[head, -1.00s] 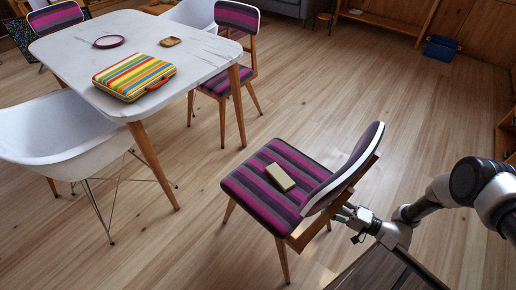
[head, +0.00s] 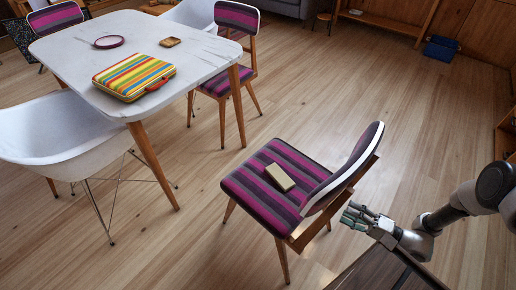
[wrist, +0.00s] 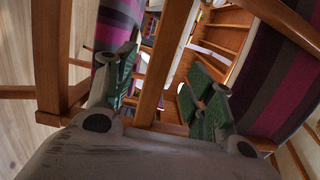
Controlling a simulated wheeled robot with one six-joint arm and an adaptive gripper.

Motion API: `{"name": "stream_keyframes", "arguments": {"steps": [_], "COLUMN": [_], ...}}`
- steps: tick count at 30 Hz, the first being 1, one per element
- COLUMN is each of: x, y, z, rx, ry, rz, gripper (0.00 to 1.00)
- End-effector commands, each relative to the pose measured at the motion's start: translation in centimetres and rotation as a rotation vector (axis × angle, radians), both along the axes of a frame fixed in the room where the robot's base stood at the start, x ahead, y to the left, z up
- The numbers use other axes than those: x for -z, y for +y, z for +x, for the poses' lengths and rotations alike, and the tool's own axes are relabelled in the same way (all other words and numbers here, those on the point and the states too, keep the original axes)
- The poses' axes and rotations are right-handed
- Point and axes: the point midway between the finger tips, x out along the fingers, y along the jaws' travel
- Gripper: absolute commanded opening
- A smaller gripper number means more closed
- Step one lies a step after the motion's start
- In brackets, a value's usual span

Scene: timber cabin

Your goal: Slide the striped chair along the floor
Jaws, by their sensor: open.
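The striped chair (head: 275,185), with purple, pink and dark bands and a wooden frame, stands upright in the middle of the floor. A small pale box (head: 280,177) lies on its seat. My gripper (head: 350,216) is open and empty, just right of the chair, behind its backrest. In the wrist view my gripper's green-padded fingers (wrist: 160,88) are spread apart. A wooden bar (wrist: 172,60) of the chair shows between them, and striped cloth (wrist: 268,95) shows at the right. I cannot tell whether either finger touches the wood.
A white table (head: 200,62) with a striped case (head: 134,75) stands at the upper left. A white chair (head: 62,128) and another striped chair (head: 238,50) stand by it. Floor (head: 380,95) is clear beyond the near chair. A dark wooden surface (head: 375,272) is below my arm.

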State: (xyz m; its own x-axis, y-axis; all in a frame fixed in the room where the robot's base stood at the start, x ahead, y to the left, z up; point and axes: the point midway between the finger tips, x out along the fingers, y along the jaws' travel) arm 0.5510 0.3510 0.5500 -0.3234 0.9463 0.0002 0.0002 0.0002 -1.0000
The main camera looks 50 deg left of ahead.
Motion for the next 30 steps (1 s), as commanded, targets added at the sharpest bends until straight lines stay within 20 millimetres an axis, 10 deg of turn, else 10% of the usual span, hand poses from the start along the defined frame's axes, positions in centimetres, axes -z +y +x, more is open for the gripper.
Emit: {"name": "stream_keyframes", "arguments": {"steps": [9,25,30], "x": [0.0,0.3,2.4], "y": [-4.4,-4.7,-7.7], "z": [1.5,1.6,-2.8], "rx": [0.001,-0.001,-0.117], "ry": [0.001,0.090,0.330], "rz": [-0.001,-0.046,-0.248], "gripper": [0.54,0.54,0.54]}}
